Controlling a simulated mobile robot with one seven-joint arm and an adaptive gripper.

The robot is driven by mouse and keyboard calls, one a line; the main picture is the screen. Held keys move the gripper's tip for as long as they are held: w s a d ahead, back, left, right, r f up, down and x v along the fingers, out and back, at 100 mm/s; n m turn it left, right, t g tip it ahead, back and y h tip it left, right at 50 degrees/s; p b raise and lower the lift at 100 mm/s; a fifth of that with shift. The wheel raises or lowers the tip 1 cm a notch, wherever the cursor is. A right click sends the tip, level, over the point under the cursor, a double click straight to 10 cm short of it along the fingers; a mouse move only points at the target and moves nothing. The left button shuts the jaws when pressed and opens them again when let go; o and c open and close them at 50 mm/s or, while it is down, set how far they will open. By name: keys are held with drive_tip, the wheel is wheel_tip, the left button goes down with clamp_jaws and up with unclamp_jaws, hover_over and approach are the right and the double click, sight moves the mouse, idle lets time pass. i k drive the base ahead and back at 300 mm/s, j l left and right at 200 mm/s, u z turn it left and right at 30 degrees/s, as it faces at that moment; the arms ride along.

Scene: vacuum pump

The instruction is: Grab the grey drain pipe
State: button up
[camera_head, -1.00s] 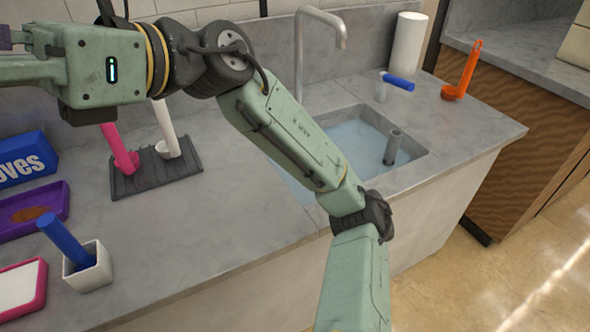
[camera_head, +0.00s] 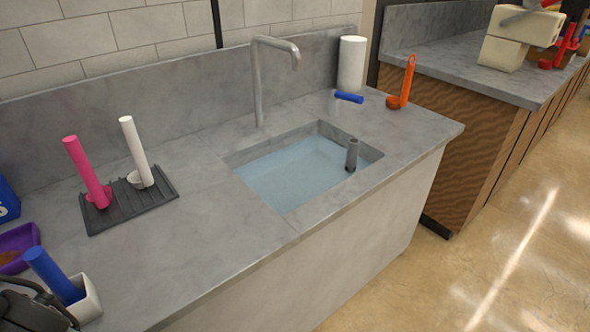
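The grey drain pipe (camera_head: 352,155) stands upright in the right end of the sink (camera_head: 230,160), with its top above the water. The sink is set into the grey counter and holds pale blue water (camera_head: 290,172). The pipe's lower part is under the water and hard to see. My gripper is not in view. Only a dark part of my arm shows at the bottom left corner.
A tall tap (camera_head: 258,85) stands behind the sink. A white roll (camera_head: 351,63), a blue-handled item (camera_head: 348,97) and an orange ladle (camera_head: 401,88) stand behind and right. A drying mat (camera_head: 160,197) holds pink and white ladles. The counter (camera_head: 215,250) before the sink is clear.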

sight(353, 143)
drive_tip(key=l+u, duration=0.35)
drive_tip(key=i+l+u, duration=0.1)
drive_tip(key=u, duration=0.3)
drive_tip(key=l+u, duration=0.35)
drive_tip(key=k+l+u, duration=0.15)
drive_tip(key=l, duration=0.25)
drive_tip(key=l+u, duration=0.2)
drive_tip(key=l, duration=0.2)
drive_tip(key=k+l+u, duration=0.15)
drive_tip(key=l, duration=0.2)
drive_tip(key=k+l, duration=0.15)
drive_tip(key=l, duration=0.25)
drive_tip(key=k+l, duration=0.15)
drive_tip(key=l, duration=0.2)
drive_tip(key=k+l, duration=0.1)
drive_tip(key=l, duration=0.3)
drive_tip(key=k+l+u, duration=0.1)
drive_tip(key=l, duration=0.25)
drive_tip(key=k, duration=0.05)
